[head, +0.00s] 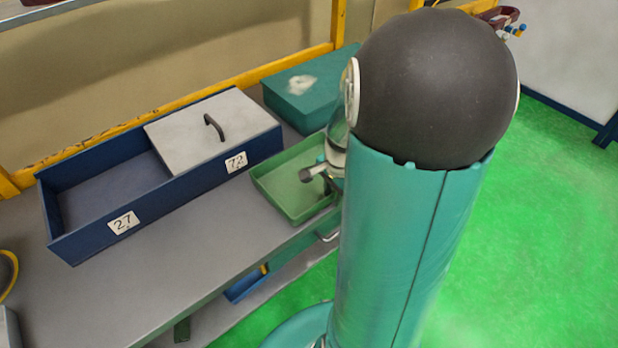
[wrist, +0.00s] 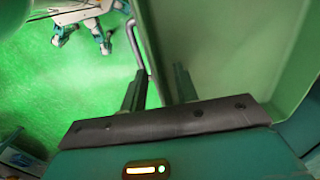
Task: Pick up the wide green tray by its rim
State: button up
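The wide green tray (head: 279,198) sits at the front edge of the grey bench, partly hidden behind my arm in the head view. In the wrist view its inside (wrist: 225,50) fills the upper right, and its rim runs down toward my gripper (wrist: 160,88). The two fingers are apart, one on the outer side of the tray wall and one over the inner side. The wall appears to lie between them with room left; contact is not clear. In the head view my gripper (head: 320,173) is small, at the tray's right side, and partly covered by my arm.
A long blue box (head: 185,190) with labels 27 and 72 and a grey handled lid (head: 205,128) stands left of the tray. A closed teal box (head: 305,85) stands behind it. A grey bar (wrist: 135,48) shows beside the tray. Green floor lies beyond the bench.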

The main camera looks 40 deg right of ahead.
jog(key=shift+c, duration=0.2)
grip_shut()
jog(key=shift+r, duration=0.1)
